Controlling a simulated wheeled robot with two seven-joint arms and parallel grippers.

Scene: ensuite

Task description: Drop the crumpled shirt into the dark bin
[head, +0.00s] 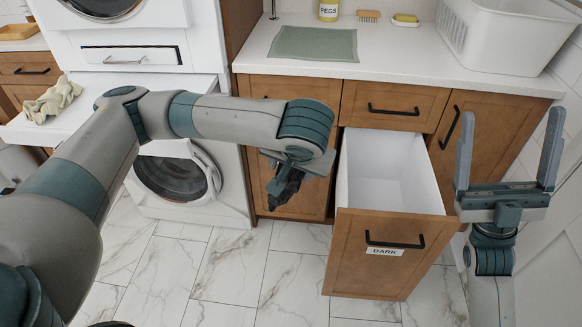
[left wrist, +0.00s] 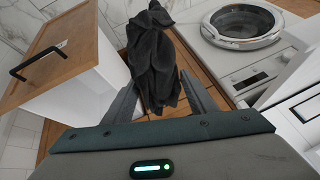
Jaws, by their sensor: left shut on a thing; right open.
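My left gripper (head: 290,172) is shut on a dark grey crumpled shirt (left wrist: 155,65), which hangs from the fingers; in the head view only a small dark part (head: 283,190) shows below the gripper. The dark bin (head: 375,255) is a pulled-out wooden drawer with a white inside and a label reading DARK. Its visible inside looks empty. The shirt is to the left of the bin in the head view, outside its opening. The bin also shows at the left of the left wrist view (left wrist: 60,75). My right gripper (head: 508,150) is open and empty, right of the bin.
A beige cloth (head: 52,100) lies on a white pull-out shelf at the left. A washer door (head: 205,175) stands open. Marble floor is clear in front.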

